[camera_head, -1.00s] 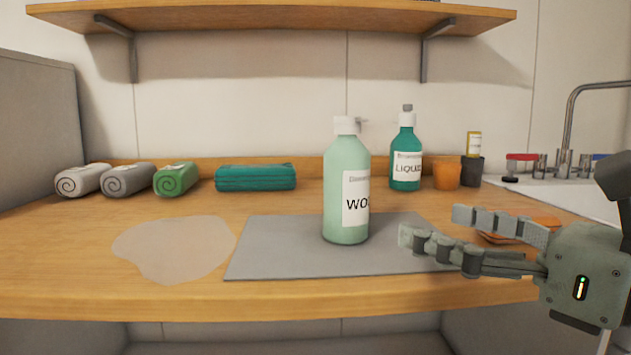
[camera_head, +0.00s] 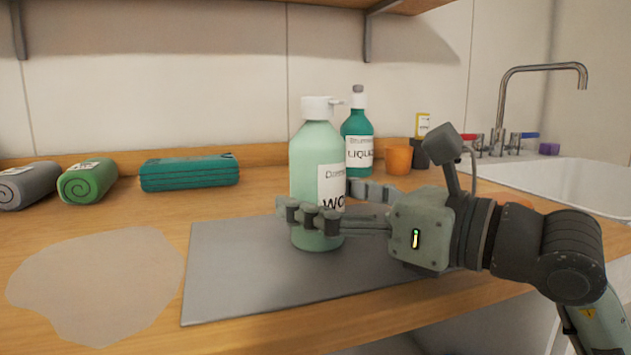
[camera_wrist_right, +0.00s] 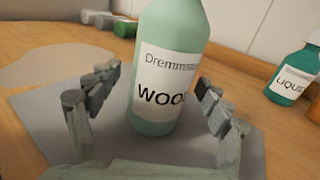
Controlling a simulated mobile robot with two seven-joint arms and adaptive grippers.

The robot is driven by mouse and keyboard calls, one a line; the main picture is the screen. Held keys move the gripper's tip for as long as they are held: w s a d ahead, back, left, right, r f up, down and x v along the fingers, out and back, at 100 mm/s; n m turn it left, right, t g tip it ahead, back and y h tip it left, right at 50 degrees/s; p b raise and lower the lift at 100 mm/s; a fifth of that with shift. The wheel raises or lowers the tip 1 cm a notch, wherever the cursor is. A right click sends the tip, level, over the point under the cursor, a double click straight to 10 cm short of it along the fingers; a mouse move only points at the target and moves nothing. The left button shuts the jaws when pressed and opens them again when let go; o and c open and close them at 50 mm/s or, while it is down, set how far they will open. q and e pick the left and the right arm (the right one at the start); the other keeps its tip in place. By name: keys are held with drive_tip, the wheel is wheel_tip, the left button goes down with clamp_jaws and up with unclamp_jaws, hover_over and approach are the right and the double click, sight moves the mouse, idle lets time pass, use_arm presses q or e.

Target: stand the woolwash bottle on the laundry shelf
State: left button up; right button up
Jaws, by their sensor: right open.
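The woolwash bottle (camera_head: 315,158) is pale green with a white pump cap and a label reading "WO". It stands upright on the grey mat (camera_head: 235,270). My right gripper (camera_head: 318,203) is open, with one finger in front of the bottle and the other behind it. In the right wrist view the bottle (camera_wrist_right: 167,70) stands between the two spread fingers (camera_wrist_right: 150,100), with gaps on both sides. The shelf (camera_head: 405,5) on the wall shows only by its underside and brackets at the top. My left gripper is not in view.
A teal liquid bottle (camera_head: 357,135) stands behind the woolwash bottle, near an orange cup (camera_head: 398,160) and a dark cup. Rolled towels (camera_head: 88,181) and a folded teal towel (camera_head: 190,172) lie along the back left. A sink (camera_head: 575,182) is at right. A pale flat patch (camera_head: 95,280) lies front left.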

sight(296, 192)
drive_tip(key=x, duration=0.4)
drive_tip(key=shift+w+a+f, duration=0.1)
drive_tip(key=shift+w, duration=0.05)
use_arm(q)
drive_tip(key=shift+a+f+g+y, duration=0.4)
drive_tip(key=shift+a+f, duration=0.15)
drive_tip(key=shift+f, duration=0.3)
use_arm(e)
drive_tip(key=shift+c, duration=0.3)
drive_tip(key=c, duration=1.7)
clamp_jaws()
